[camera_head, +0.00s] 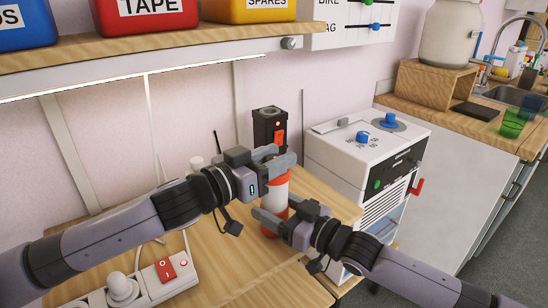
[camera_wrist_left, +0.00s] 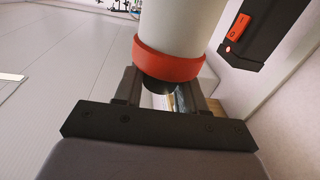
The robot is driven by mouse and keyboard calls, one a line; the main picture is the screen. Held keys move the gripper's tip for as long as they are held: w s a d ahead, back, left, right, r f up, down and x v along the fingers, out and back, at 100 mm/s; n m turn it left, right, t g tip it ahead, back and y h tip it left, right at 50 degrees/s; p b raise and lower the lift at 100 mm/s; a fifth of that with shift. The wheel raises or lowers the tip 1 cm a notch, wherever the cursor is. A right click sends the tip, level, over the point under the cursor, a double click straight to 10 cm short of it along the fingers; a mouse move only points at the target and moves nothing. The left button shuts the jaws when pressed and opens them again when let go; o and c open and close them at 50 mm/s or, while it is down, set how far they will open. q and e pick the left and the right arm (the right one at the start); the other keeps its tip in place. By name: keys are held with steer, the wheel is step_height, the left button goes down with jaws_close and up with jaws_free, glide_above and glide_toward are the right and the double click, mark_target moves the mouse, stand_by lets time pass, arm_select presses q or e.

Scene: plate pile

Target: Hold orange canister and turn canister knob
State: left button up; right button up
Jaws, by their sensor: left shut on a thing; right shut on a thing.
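The orange canister (camera_head: 276,192) stands upright on the wooden table; its body is white with orange bands. In the left wrist view the canister (camera_wrist_left: 178,30) fills the upper middle, with an orange band at its end. My left gripper (camera_head: 280,158) is shut at the canister's top, on the dark canister knob (camera_wrist_left: 158,86), which shows between its fingers in the wrist view. In the head view the knob is mostly hidden by that gripper. My right gripper (camera_head: 266,216) is shut on the lower part of the canister from the front right; its far finger is partly hidden.
A dark device (camera_head: 268,122) with an orange switch stands close behind the canister. A white machine (camera_head: 366,145) with blue knobs is to the right. A power strip (camera_head: 140,285) with a red switch lies front left. A shelf with bins (camera_head: 150,54) hangs above.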

arm_select(q)
steer(key=shift+m+g+h, duration=0.9)
steer(key=shift+m+g, duration=0.1)
steer(key=shift+g, duration=0.2)
steer(key=m+g+h, duration=0.1)
steer(key=m+g, duration=0.1)
steer(key=g, duration=0.1)
steer(key=m+g+h, duration=0.1)
steer(key=m+g, duration=0.1)
steer(key=shift+w+g, duration=0.15)
steer(key=shift+g, duration=0.25)
steer(key=shift+r+m+g+h, duration=0.1)
steer(key=shift+m+g+h, duration=0.1)
steer(key=shift+m+g, duration=0.9)
steer(key=shift+m+g+h, duration=0.2)
steer(key=shift+m+g, duration=0.4)
steer(key=shift+g, duration=1)
steer(key=shift+m+g, duration=0.4)
steer(key=shift+g, duration=0.2)
steer(key=o, duration=1)
steer(key=shift+c, duration=0.2)
steer(key=w+a, duration=0.1)
steer(key=a, duration=1.1)
steer(key=shift+w, duration=0.4)
